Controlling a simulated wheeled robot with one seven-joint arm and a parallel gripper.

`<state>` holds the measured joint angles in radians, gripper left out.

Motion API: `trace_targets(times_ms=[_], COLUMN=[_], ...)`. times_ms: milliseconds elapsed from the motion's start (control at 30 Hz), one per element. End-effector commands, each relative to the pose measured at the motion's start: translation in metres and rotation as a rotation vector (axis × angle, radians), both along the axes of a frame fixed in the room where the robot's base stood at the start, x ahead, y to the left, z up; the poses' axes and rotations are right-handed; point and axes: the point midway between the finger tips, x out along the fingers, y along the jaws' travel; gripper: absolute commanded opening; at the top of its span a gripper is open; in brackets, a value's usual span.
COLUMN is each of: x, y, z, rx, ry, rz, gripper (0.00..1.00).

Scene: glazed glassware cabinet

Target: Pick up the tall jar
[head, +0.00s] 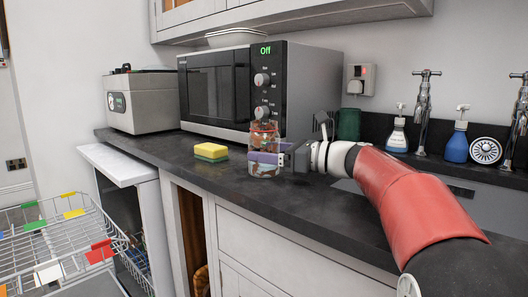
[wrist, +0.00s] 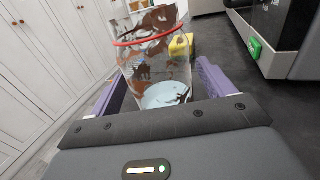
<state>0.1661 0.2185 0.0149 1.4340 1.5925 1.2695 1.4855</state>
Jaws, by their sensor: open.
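The tall jar (head: 264,143) is clear glass with brown patches and a reddish band near its top. It stands upright on the dark counter in front of the microwave. My gripper (head: 264,158) is at the jar from the right, with its purple fingers level with the jar's middle. In the wrist view the jar (wrist: 158,75) stands between the two purple fingers of my gripper (wrist: 160,92), one on each side. The fingers look open, and I cannot tell whether either touches the glass. Part of the jar is hidden behind a finger in the head view.
A yellow and green sponge (head: 211,152) lies left of the jar. The microwave (head: 245,88) stands close behind. Soap bottles (head: 456,142) and taps are at the right. A wire dishwasher rack (head: 60,235) is pulled out at lower left. The counter's front edge is close.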

Motion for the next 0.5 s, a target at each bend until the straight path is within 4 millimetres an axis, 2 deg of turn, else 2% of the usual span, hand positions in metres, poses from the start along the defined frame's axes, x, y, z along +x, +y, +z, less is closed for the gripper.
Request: trace_targets(times_ms=[100,200,467,500], x=[0.008,0.012,0.014,0.013], y=[0.018,0.027,0.029,0.029], z=[0.001,0.0,0.0,0.0], rx=[0.001,0.0,0.0,0.0], ry=[0.0,0.0,0.0,0.0], rz=[0.005,0.002,0.001,0.001], gripper=[0.81,0.81,0.81,0.77])
